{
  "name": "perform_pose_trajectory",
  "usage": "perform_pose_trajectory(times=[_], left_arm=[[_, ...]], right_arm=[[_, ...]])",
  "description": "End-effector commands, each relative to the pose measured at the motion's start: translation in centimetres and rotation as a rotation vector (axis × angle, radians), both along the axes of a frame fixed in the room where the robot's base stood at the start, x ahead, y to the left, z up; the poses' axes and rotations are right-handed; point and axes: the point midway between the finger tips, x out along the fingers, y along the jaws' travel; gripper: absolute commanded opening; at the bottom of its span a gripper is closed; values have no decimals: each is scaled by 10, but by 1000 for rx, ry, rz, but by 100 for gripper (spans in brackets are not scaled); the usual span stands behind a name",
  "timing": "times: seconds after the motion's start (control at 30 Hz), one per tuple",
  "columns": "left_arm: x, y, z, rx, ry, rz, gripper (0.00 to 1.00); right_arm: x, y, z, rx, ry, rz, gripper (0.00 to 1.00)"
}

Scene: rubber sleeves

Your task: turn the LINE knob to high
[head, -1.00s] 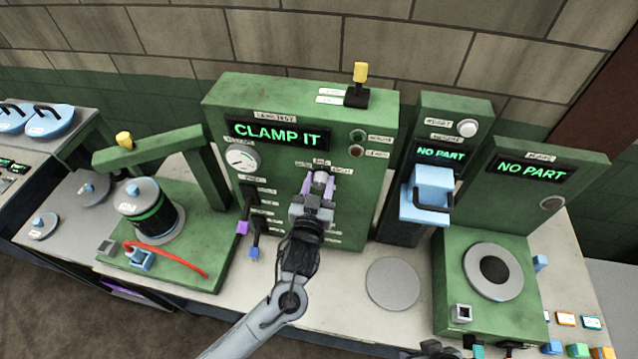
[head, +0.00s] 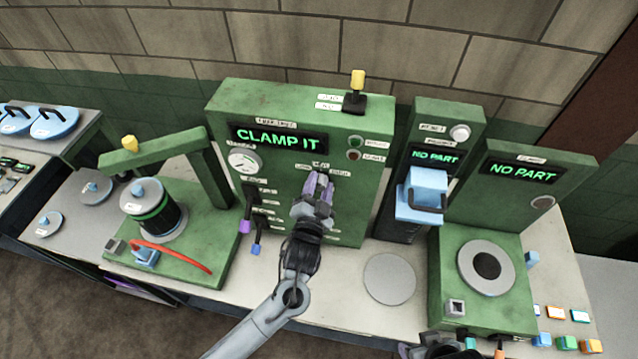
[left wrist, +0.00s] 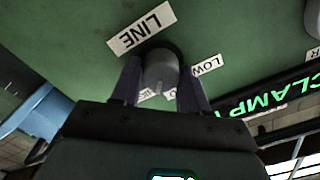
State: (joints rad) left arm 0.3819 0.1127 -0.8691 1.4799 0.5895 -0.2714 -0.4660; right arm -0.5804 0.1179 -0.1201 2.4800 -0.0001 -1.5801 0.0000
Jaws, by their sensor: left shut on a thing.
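The LINE knob (left wrist: 160,70) is a grey round knob on the green panel. The LINE label (left wrist: 140,28) is beside it, upside down in the left wrist view. A LOW label (left wrist: 207,66) sits to the right of the knob; other labels below it are partly hidden. My left gripper (head: 319,182) is at the panel, its purple fingers on both sides of the knob and shut on it. The fingers hide the knob in the head view. My right gripper (head: 440,345) shows only in part at the bottom edge; its jaws are unclear.
The panel's display (head: 280,139) reads CLAMP IT. A purple-handled lever (head: 246,225) and a blue-handled one (head: 256,249) hang left of my left gripper. A blue block with a handle (head: 424,190) is to the right. A grey disc (head: 390,279) lies on the bench.

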Motion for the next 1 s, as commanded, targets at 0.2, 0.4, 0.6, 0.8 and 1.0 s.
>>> perform_pose_trajectory(times=[0.2,0.4,0.6,0.8,1.0], left_arm=[[0,0,1,62,-14,-1,14],[0,0,0,81,-18,-1,14],[0,0,0,82,-18,-1,14],[0,0,0,81,-18,-1,59],[0,0,0,80,-18,-1,68]], right_arm=[[0,1,4,3,0,-2,62],[0,1,4,3,0,-2,62],[0,0,4,1,0,-1,62],[0,-1,4,-5,0,4,62],[0,-2,4,-7,0,5,62]])
